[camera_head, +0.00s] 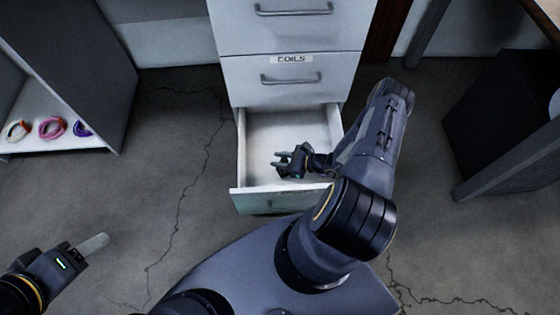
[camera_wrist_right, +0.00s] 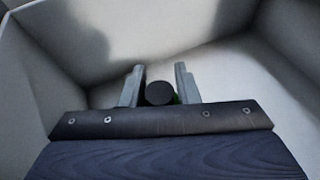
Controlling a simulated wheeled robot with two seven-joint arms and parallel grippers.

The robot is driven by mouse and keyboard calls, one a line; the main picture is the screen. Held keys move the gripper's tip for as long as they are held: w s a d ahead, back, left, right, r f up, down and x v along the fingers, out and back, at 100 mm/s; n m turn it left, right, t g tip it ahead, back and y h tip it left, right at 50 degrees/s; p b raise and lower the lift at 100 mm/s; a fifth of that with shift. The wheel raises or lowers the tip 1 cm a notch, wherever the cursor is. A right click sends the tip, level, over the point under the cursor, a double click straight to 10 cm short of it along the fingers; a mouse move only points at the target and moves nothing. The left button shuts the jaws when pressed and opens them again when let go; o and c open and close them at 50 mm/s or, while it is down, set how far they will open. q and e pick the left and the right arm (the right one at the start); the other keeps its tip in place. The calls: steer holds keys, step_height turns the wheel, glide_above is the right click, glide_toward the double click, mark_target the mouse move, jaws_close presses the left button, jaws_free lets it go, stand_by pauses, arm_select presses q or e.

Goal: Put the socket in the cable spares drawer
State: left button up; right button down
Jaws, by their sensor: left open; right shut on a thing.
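My right gripper (camera_head: 281,162) is inside the open bottom drawer (camera_head: 258,128) of the white cabinet, low over its floor. In the right wrist view my right gripper (camera_wrist_right: 158,80) is shut on a dark round piece, the socket (camera_wrist_right: 159,93), between its two grey fingers. The drawer's pale walls (camera_wrist_right: 270,75) surround the gripper there. I cannot tell whether the socket touches the drawer floor. The open drawer's label is not readable. My left gripper (camera_head: 88,245) is open and empty over the floor at lower left.
A closed drawer labelled COILS (camera_head: 290,75) is just above the open one, with another closed drawer (camera_head: 292,25) above that. A shelf (camera_head: 60,145) with several coloured rings stands at left. A dark bin (camera_head: 495,110) stands at right under a table.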

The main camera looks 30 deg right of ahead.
steer(key=shift+f, duration=0.2)
steer(key=shift+f+b, duration=0.55)
steer(key=shift+f, duration=0.15)
steer(key=c, duration=1.1)
jaws_free()
steer(key=shift+r, duration=0.1)
steer(key=shift+r, duration=0.1)
